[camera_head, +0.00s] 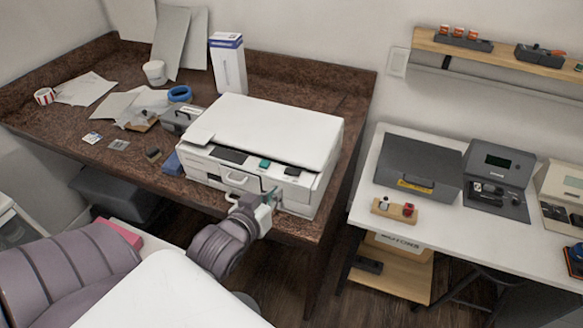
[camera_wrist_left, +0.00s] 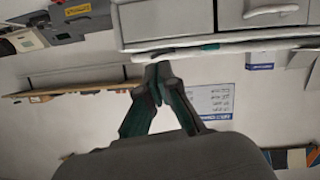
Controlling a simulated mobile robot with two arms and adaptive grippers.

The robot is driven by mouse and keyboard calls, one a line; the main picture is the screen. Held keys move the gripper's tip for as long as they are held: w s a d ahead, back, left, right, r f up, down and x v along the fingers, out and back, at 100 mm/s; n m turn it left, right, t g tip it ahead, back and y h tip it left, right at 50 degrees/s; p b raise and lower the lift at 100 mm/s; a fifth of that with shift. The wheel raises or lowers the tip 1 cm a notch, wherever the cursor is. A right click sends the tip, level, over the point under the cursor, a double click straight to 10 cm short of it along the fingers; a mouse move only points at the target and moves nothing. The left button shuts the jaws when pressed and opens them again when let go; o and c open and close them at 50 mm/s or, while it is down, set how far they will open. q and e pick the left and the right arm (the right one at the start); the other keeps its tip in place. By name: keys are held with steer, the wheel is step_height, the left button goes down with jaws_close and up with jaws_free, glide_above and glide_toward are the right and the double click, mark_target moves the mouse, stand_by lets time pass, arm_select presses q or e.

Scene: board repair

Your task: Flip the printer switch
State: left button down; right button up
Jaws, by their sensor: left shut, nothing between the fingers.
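The white and grey printer (camera_head: 270,129) stands on the brown desk near its front right corner. A small teal part (camera_head: 265,163) and a dark part (camera_head: 292,171) show on its front panel; I cannot tell which part is the switch. My left gripper (camera_head: 272,197) is at the printer's front right, its tips close to the front face; touching or not is unclear. In the left wrist view, its fingers (camera_wrist_left: 155,84) are together and empty, just below the printer's grey front (camera_wrist_left: 178,24) in the picture. My right gripper is not in view.
The brown desk (camera_head: 335,100) holds papers, a blue tape roll (camera_head: 180,93), a white cup (camera_head: 154,72) and a white box (camera_head: 229,65). A white table (camera_head: 440,215) with a grey case (camera_head: 417,165) stands at the right, past a gap. A wall shelf (camera_head: 500,53) hangs above.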

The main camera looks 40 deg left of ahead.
arm_select(q)
step_height(320, 180, up, 6)
steer(key=s+t, duration=0.1)
steer(key=shift+a+y, duration=0.15)
steer(key=shift+y, duration=0.15)
steer(key=p, duration=0.2)
glide_above(293, 172)
steer(key=s, duration=0.2)
step_height(293, 172, down, 2)
steer(key=shift+w, duration=0.1)
steer(key=f, duration=0.2)
steer(key=shift+w+f, duration=0.2)
steer(key=shift+f, duration=0.15)
steer(key=shift+d+f+p, duration=0.3)
steer(key=shift+d+f, duration=0.05)
steer(key=shift+f, duration=0.45)
